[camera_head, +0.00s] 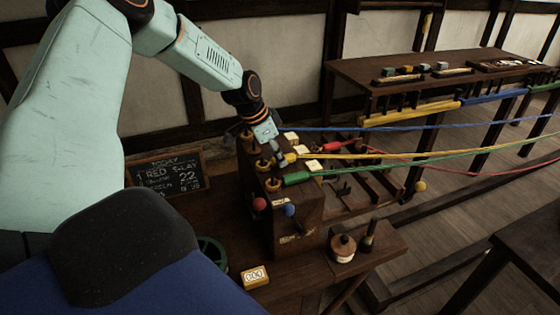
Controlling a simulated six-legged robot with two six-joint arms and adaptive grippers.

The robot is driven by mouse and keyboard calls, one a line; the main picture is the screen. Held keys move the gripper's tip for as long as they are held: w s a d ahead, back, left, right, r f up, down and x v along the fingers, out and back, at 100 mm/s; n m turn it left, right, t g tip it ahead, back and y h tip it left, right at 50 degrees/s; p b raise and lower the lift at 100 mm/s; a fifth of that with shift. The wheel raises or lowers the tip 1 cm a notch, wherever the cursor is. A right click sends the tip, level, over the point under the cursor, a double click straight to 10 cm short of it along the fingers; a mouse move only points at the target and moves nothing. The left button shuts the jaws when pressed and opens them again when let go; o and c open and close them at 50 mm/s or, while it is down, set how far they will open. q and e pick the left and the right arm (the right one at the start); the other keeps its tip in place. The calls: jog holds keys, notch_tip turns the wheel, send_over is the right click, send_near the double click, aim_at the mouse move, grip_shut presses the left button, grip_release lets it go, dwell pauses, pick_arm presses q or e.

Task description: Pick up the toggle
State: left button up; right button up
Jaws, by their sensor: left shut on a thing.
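My left gripper (278,157) reaches down from the upper left onto the top of a dark wooden stand (296,222). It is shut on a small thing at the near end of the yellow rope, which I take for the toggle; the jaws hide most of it. A yellow end piece (290,158) shows just right of the fingertips. A green end piece (296,178) lies in front of it, and a red one (331,147) lies behind to the right. Small wooden pegs (273,184) stand along the stand's left top edge. My right gripper is not in view.
Blue, yellow, red and green ropes stretch right from the stand. A chalkboard (168,174) stands left. A long table (440,68) with tools stands at the back right.

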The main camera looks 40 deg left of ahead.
pick_arm(q)
jog(key=shift+d, duration=0.2)
jog(key=shift+r, duration=0.1)
notch_tip(320, 180, up, 10)
jog(key=shift+p, duration=0.35)
jog(key=shift+a+f, duration=0.2)
jog(key=shift+d+r+p, duration=0.15)
jog(key=shift+p, duration=0.3)
